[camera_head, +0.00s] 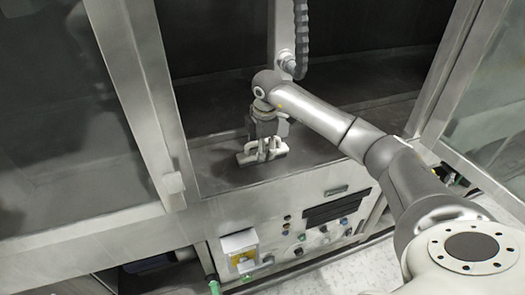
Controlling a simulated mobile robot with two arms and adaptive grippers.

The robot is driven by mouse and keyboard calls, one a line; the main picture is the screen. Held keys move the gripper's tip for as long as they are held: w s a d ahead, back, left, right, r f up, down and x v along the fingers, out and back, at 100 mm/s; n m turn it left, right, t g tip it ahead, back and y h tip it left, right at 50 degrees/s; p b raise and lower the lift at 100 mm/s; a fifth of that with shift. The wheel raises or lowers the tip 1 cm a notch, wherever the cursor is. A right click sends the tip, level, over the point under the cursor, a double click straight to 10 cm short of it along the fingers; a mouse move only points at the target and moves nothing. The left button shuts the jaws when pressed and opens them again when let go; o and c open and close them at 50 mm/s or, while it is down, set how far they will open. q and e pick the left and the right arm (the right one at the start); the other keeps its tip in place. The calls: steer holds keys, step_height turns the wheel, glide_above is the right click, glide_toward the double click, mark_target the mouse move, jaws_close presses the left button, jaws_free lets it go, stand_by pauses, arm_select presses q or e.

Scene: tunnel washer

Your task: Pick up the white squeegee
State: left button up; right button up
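My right arm reaches in from the right, and its dark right gripper (263,143) points down over the flat sill of the machine opening. A small pale bar-shaped thing, which looks like the white squeegee (272,154), lies on the sill right under and between the fingertips. The gripper hides part of it, and it is too small to tell whether the fingers close on it. My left gripper is not in view.
The dark sill (225,178) is clear around the squeegee. A metal door frame (145,95) stands at the left and a glass panel (500,125) at the right. Below is a control panel (325,225) with knobs, beside a yellow-and-white box (240,250).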

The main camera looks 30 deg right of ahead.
steer(key=f, duration=0.2)
steer(key=f+p, duration=0.1)
steer(key=shift+w+d+f, duration=0.15)
steer(key=shift+w+d, duration=0.05)
steer(key=shift+w, duration=0.1)
steer(key=shift+f, duration=0.35)
steer(key=shift+w, duration=0.1)
steer(key=shift+c, duration=0.6)
steer(key=c, duration=0.5)
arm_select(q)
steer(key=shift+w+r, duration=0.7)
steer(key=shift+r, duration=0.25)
arm_select(e)
steer(key=shift+r, duration=0.1)
steer(key=c, duration=0.6)
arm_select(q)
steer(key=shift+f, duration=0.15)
arm_select(e)
steer(key=shift+r, duration=0.1)
steer(key=shift+c, duration=0.2)
